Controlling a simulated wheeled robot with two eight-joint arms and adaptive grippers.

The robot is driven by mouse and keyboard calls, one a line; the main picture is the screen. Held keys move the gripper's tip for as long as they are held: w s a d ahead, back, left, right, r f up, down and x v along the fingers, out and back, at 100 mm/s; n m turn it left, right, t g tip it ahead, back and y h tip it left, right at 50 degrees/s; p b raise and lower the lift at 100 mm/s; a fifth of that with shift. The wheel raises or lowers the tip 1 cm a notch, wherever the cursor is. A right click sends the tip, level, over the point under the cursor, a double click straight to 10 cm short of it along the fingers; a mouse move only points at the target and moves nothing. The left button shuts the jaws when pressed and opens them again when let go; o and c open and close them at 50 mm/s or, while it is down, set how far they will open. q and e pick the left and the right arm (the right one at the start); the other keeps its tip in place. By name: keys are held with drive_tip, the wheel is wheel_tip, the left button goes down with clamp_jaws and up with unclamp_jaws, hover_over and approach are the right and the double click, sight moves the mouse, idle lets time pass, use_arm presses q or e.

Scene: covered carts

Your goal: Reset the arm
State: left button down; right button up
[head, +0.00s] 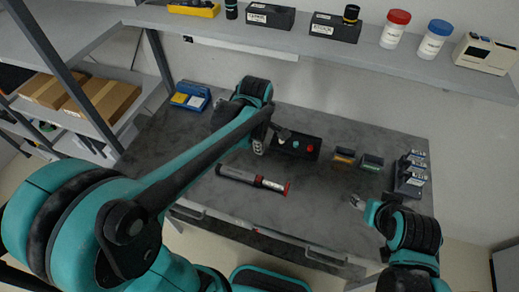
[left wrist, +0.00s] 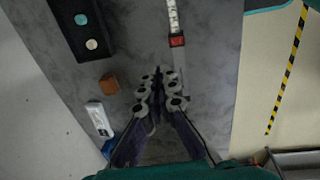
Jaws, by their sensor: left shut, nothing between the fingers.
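My left arm reaches in from the left across the table. Its gripper (head: 266,138) hangs over the table, beside the left end of a black box with coloured buttons (head: 308,152). In the left wrist view the fingers of my left gripper (left wrist: 159,82) are close together with nothing held. The black box (left wrist: 73,32) and the red end of a tube (left wrist: 177,41) lie beyond the fingertips there. My right gripper (head: 357,202) is small in the head view, over the table's right side. Whether its fingers are apart is unclear.
A dark tube with red ends (head: 238,177) lies on the grey table (head: 320,225). Two small boxes, one orange-marked (head: 344,156) and one green-marked (head: 371,162), stand right of the black box. A dark rack (head: 408,180) stands at the right, a blue bin (head: 190,96) at the back left.

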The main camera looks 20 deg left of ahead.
idle(0.4)
use_arm(q)
drive_tip(key=s+a+f+m+t+b, duration=0.1)
drive_tip(key=s+f+m+t+b, duration=0.1)
drive_tip(key=m, duration=0.6)
drive_tip(key=s+a+f+m+t+b, duration=0.1)
drive_tip(key=s+f+m+t+b, duration=0.1)
drive_tip(key=s+m+b, duration=0.4)
drive_tip(key=s+m+t, duration=0.1)
drive_tip(key=s+m, duration=0.2)
drive_tip(key=shift+s+a+f+m+t, duration=0.2)
drive_tip(key=shift+a+f+m+t, duration=0.1)
drive_tip(key=shift+t, duration=0.1)
